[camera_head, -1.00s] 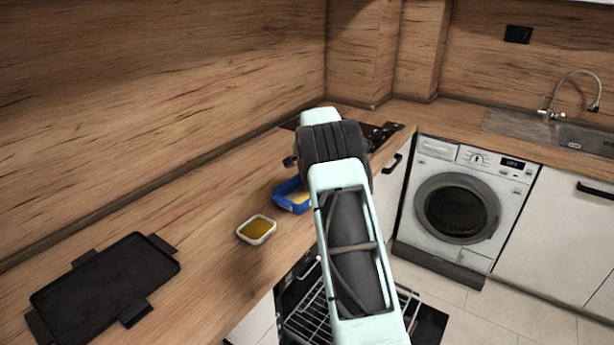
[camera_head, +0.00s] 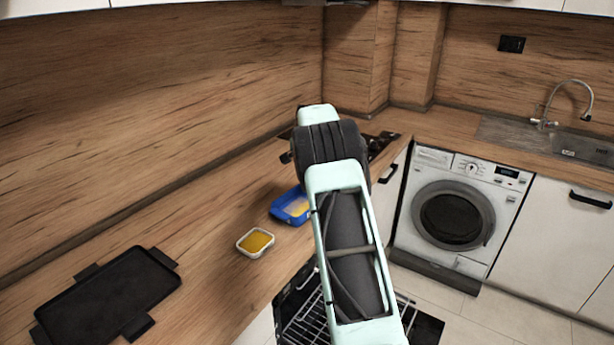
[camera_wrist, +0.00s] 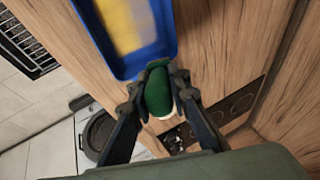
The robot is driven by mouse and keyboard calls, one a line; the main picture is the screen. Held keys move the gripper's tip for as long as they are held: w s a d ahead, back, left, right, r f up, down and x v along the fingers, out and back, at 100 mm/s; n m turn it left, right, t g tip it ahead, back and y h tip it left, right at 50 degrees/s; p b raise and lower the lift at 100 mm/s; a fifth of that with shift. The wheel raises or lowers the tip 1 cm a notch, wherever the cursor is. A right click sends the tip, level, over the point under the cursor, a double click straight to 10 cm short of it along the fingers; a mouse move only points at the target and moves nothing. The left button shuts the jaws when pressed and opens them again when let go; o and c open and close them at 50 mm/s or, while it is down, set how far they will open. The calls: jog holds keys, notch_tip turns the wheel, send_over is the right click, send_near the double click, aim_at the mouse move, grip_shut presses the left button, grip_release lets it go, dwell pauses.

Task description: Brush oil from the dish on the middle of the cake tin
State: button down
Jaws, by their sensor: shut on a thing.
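My gripper (camera_wrist: 157,92) is shut on a green, rounded brush handle (camera_wrist: 158,96) in the wrist view. The brush's bristles cannot be made out. The blue cake tin (camera_wrist: 167,52) lies just beyond the fingertips there, with a blurred yellow and pale area inside. In the head view the tin (camera_head: 277,214) stands on the counter, partly behind my arm, which hides the gripper and brush. The small white dish (camera_head: 243,250) of yellow oil sits on the counter left of and nearer than the tin. Whether the brush touches the tin cannot be told.
A black tray with side handles (camera_head: 110,295) lies at the counter's left. A dark hob (camera_head: 381,143) is behind my arm. A washing machine (camera_head: 452,215) and sink (camera_head: 580,146) are at right. Counter between tray and dish is clear.

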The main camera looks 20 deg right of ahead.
jog(key=shift+r+p, duration=1)
jog(key=shift+r, duration=0.45)
jog(key=shift+a, duration=0.1)
